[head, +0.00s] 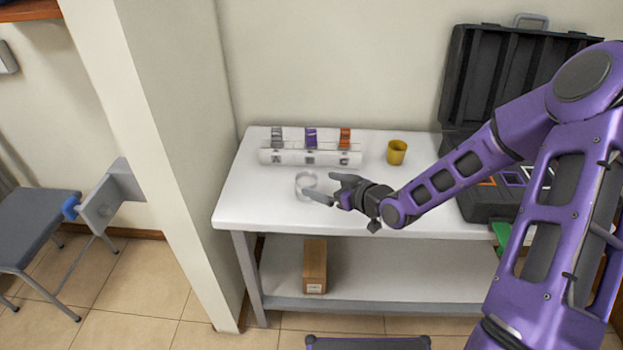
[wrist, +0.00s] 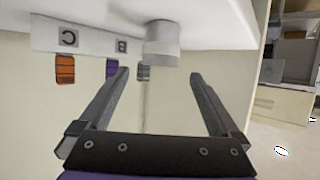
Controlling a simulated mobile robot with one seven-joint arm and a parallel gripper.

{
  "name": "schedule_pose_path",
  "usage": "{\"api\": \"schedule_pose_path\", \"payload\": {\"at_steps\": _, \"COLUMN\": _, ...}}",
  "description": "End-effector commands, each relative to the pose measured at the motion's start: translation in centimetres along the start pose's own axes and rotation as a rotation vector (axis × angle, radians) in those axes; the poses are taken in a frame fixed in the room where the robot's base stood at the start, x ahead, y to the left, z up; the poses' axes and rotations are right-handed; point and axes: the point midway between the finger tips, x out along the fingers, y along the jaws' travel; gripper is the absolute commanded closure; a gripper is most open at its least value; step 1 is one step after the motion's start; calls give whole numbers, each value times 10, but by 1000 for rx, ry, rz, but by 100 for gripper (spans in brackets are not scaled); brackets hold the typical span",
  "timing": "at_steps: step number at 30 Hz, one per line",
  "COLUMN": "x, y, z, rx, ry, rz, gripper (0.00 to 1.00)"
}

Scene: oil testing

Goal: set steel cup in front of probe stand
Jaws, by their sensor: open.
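The steel cup (head: 306,184) stands upright on the white table, in front of the middle of the probe stand, with a small gap between them. The white probe stand (head: 290,156) holds a grey, a purple and an orange piece. My gripper (head: 330,187) is open and empty just right of the cup, pointing at it. In the wrist view, which shows the scene upside down, the cup (wrist: 161,45) is ahead of the spread fingers (wrist: 158,73), apart from them. The stand (wrist: 95,38) shows labels B and C there.
A yellow cup (head: 396,152) stands right of the stand on the white table (head: 245,205). An open black case (head: 470,90) is at the right end. A cardboard box (head: 314,266) sits on the lower shelf. The table's front left is clear.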

Motion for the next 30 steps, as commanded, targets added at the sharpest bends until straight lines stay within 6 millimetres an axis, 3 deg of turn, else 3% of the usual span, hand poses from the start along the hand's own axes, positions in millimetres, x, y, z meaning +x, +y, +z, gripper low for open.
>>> {"api": "schedule_pose_path", "payload": {"at_steps": 3, "x": -25, "y": 1, "z": -1, "rx": 0, "ry": -1, "rz": 2, "gripper": 2}}
{"api": "schedule_pose_path", "payload": {"at_steps": 9, "x": -47, "y": 0, "z": -1, "rx": 0, "ry": 1, "rz": 1, "gripper": 2}}
{"api": "schedule_pose_path", "payload": {"at_steps": 26, "x": -50, "y": 0, "z": 0, "rx": 0, "ry": -1, "rz": 0, "gripper": 2}}
{"api": "schedule_pose_path", "payload": {"at_steps": 30, "x": -46, "y": 8, "z": 6, "rx": 12, "ry": -54, "rz": 23, "gripper": 2}}
